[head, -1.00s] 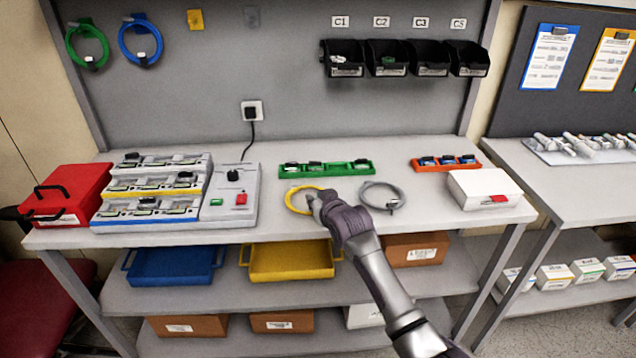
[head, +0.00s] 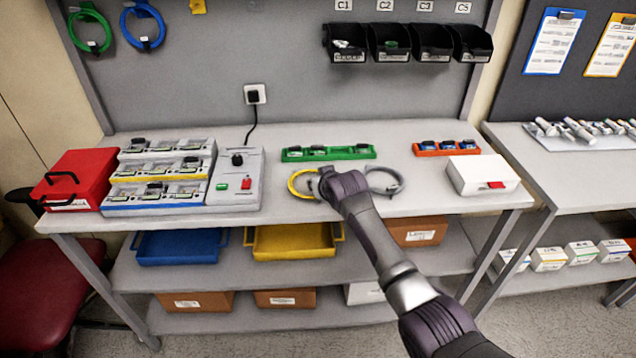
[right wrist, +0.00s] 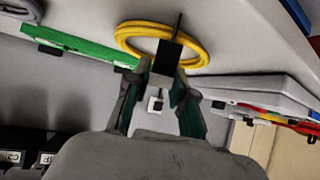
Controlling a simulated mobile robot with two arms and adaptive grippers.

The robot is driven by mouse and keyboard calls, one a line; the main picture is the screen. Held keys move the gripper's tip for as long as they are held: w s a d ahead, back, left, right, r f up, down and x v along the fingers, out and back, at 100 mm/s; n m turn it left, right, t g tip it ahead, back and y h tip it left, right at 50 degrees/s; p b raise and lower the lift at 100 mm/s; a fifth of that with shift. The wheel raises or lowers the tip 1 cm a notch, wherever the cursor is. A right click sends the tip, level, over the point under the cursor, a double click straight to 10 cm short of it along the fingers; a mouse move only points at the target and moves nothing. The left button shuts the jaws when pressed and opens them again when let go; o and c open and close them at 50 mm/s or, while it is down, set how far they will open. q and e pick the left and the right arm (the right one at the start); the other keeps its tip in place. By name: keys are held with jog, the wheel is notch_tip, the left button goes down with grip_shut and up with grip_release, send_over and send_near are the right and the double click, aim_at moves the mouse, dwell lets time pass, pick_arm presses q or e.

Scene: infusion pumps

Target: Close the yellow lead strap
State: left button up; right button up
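The yellow lead (head: 296,184) lies coiled on the workbench, its right side hidden by my right gripper (head: 326,184) in the head view. In the right wrist view the yellow coil (right wrist: 203,50) is just beyond the fingertips. A black strap (right wrist: 170,50) with a paler lower end crosses the coil. My right gripper (right wrist: 160,82) has its fingertips close to the strap's lower end, with a gap visible between the fingers. I cannot tell whether they touch or pinch the strap, or whether it is fastened. My left gripper is not in view.
A grey coiled lead (head: 385,182) lies just right of my gripper. A green rack (head: 330,154) is behind, and a grey control box (head: 236,185) stands to the left. A white box (head: 483,176) is at the right. The bench front is clear.

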jog(key=o, duration=0.3)
jog(key=shift+o, duration=0.2)
jog(key=v, duration=1.2)
